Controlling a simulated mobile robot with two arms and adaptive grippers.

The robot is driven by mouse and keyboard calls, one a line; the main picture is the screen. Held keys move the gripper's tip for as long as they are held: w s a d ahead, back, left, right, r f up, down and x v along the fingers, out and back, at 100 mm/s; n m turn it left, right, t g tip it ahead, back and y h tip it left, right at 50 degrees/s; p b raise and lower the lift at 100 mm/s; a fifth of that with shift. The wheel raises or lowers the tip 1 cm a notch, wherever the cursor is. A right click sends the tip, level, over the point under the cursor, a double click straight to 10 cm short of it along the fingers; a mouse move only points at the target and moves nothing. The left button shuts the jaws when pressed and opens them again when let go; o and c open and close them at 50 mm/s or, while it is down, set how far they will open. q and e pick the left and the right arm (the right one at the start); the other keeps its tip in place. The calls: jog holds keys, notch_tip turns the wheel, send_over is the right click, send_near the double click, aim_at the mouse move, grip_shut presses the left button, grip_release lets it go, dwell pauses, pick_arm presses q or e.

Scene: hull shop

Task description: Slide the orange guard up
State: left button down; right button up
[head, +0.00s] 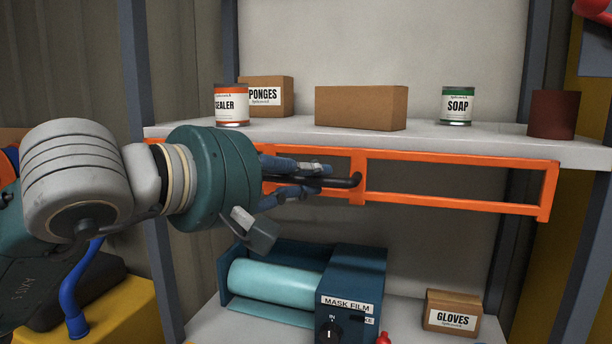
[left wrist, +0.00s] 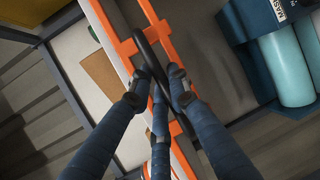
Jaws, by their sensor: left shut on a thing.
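The orange guard (head: 455,206) is a rectangular open frame across the front of the rack, with its top rail just under the front edge of the upper shelf (head: 480,137). A black handle (head: 352,181) is fixed at its middle upright. My left gripper (head: 318,176) is shut on the black handle, its arm coming in from the left. In the left wrist view the fingers (left wrist: 160,88) close around the dark handle (left wrist: 146,50), with the orange guard (left wrist: 158,25) running behind it. The left part of the guard is hidden by my arm. My right gripper is not in view.
On the upper shelf stand a sealer can (head: 230,106), a sponges box (head: 278,97), a plain brown box (head: 360,108), a soap can (head: 457,106) and a dark red cylinder (head: 552,115). Below are a mask film dispenser (head: 350,285) and a gloves box (head: 452,312).

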pick_arm(q)
notch_tip(320, 180, up, 9)
jog(key=p, duration=0.3)
jog(key=shift+r, duration=0.35)
jog(key=c, duration=1.6)
grip_release()
jog(key=v, duration=1.2)
